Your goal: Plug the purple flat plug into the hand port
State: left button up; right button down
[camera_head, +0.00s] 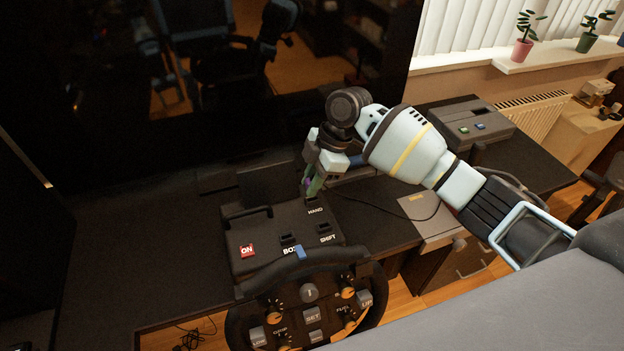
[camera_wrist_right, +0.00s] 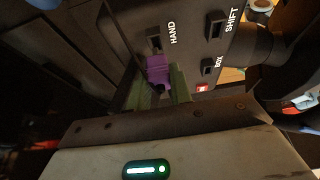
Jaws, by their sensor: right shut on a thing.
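The purple flat plug (camera_wrist_right: 158,72) sits between the green fingertips of my right gripper (camera_wrist_right: 161,86) in the right wrist view. My right gripper is shut on it, and it also shows in the head view (camera_head: 314,184), pointing down above the black control box. The HAND port (camera_wrist_right: 153,40) is a dark slot beside its label, just beyond the plug's tip. The slot looks empty, with a small gap between it and the plug. In the head view the HAND port (camera_head: 310,200) lies right below the fingertips. My left gripper is out of view.
The BOX port (camera_head: 287,239), SHIFT port (camera_head: 325,229) and red ON switch (camera_head: 247,250) share the control box (camera_head: 265,230). The steering wheel (camera_head: 312,286) stands in front of it. A large dark screen (camera_head: 210,90) rises behind. A grey device (camera_head: 470,122) sits at the back right.

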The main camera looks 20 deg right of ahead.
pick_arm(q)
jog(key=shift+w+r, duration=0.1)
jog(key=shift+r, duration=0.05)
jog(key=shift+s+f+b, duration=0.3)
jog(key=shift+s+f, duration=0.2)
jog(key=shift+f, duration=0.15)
pick_arm(e)
jog(key=shift+f, duration=1.35)
jog(key=c, duration=1.2)
grip_release()
jog(key=shift+o, duration=0.2)
jog(key=shift+r, duration=0.15)
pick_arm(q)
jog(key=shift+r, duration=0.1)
pick_arm(e)
jog(key=v, duration=0.7)
jog(key=shift+r, duration=0.3)
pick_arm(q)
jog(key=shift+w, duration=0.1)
pick_arm(e)
jog(key=shift+d, duration=0.15)
jog(key=shift+s+f, duration=0.1)
